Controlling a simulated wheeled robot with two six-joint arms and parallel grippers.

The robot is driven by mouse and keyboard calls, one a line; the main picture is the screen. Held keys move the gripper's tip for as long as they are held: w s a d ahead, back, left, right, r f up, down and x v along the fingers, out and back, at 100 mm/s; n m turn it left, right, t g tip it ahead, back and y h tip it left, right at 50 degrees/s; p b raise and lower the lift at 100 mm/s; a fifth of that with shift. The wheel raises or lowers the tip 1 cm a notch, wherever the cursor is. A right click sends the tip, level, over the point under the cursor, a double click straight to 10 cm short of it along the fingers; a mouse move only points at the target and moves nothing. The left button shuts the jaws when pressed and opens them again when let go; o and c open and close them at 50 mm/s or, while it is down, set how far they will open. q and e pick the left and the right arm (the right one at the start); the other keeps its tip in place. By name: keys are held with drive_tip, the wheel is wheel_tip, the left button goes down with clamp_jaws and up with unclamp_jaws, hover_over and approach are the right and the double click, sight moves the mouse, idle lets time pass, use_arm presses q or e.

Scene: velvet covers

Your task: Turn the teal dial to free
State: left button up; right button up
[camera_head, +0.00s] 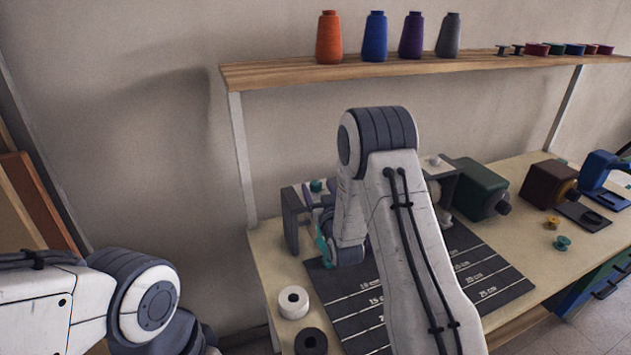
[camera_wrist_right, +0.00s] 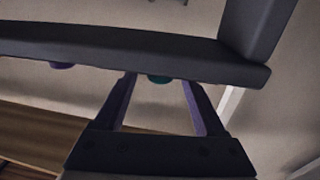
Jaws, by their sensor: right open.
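A small teal knob (camera_head: 316,185), which I take for the teal dial, sits on top of a dark grey frame (camera_head: 291,218) at the back left of the table. My right gripper (camera_head: 322,203) is at this frame, partly hidden behind my own arm. In the right wrist view its two purple fingers (camera_wrist_right: 158,82) are apart. A teal piece (camera_wrist_right: 159,78) shows between them at the lower edge of a dark bar (camera_wrist_right: 120,50). I cannot tell whether the fingers touch it. A marking for free is not visible. My left gripper is out of view.
A purple piece (camera_wrist_right: 62,66) shows under the bar. A dark measuring mat (camera_head: 485,278) covers the table's middle. A white spool (camera_head: 293,302) and a black one (camera_head: 311,341) stand at its left. A green machine (camera_head: 478,188) stands right; a shelf (camera_head: 400,69) holds thread cones above.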

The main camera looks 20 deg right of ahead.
drive_tip(key=shift+w+d, duration=0.1)
drive_tip(key=shift+w, duration=1.2)
clamp_jaws()
